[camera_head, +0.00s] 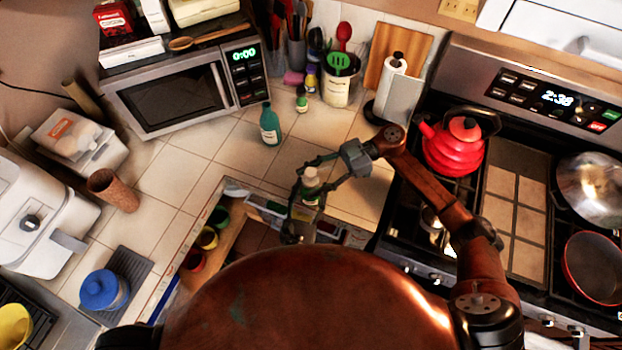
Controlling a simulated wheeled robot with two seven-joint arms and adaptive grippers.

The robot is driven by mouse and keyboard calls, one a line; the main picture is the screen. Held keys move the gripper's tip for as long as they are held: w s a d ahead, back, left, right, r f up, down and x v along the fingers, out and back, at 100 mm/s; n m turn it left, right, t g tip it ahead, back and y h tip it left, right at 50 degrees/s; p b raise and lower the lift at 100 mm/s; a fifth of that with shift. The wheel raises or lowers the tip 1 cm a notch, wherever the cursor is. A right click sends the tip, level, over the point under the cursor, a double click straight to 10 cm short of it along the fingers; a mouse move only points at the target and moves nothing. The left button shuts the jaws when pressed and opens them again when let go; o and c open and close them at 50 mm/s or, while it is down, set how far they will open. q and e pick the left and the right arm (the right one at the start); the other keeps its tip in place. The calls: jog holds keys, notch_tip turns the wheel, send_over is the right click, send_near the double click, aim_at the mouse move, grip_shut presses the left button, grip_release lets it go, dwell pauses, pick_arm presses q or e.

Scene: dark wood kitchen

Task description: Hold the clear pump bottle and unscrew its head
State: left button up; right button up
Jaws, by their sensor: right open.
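A small bottle with a pale head (310,178) and a partly see-through, greenish body stands out above the counter's front edge. I take it for the pump bottle; its pump shape is not clear. My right gripper (311,188) comes in from the right. Its fingers are open, one on each side of the bottle near its head; I cannot tell whether they touch it. Grey parts just under the bottle look like my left gripper (294,231). The rest of that arm is hidden behind my rounded copper body, so its grip on the bottle cannot be made out.
A green bottle (270,126) stands on the tiled counter behind. The microwave (175,93) is at the back left. A red kettle (453,148) sits on the stove close to my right arm. An open drawer (228,240) with coloured cups lies below.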

jog(key=shift+d, duration=0.1)
jog(key=v, duration=0.5)
jog(key=shift+w+d+r, duration=0.15)
jog(key=shift+d, duration=0.2)
jog(key=m+t, duration=0.1)
jog(key=s+m+t, duration=0.1)
jog(key=t, duration=0.1)
jog(key=s+d+m+t, duration=0.1)
jog(key=shift+m+t+y, duration=0.3)
jog(key=shift+t, duration=0.1)
jog(key=shift+s+r+m+t, duration=0.1)
jog(key=shift+s+m+t, duration=0.05)
jog(key=shift+m+t, duration=0.3)
jog(key=shift+x, duration=3.4)
jog(key=shift+c, duration=0.7)
